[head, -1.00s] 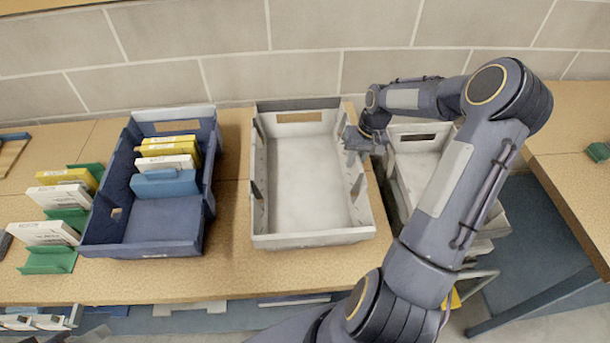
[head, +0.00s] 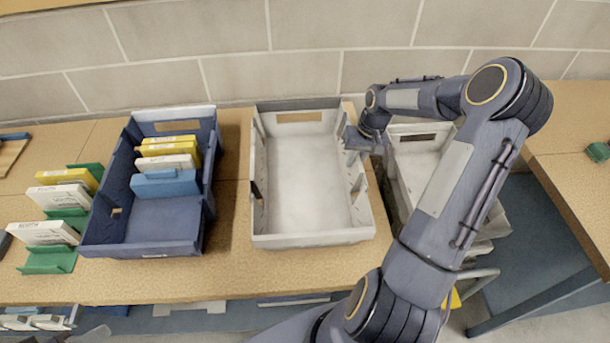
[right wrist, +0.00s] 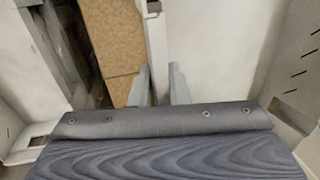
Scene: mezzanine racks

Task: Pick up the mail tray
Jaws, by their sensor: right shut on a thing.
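The mail tray (head: 309,240) is an empty white open-topped tray, standing level on the tan worktop in the middle of the head view. My right gripper (head: 352,138) is at its right side wall, towards the back. In the right wrist view the two fingers (right wrist: 160,86) stand on either side of the thin tray wall (right wrist: 157,45) and are shut on it. The inside of the tray shows beside the wall there.
A blue tray (head: 95,238) holding yellow, white and blue packets stands to the left. Green racks (head: 50,261) with boxes are farther left. Another pale tray (head: 410,165) sits lower, to the right, partly behind my arm. A block wall (head: 235,75) closes the back.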

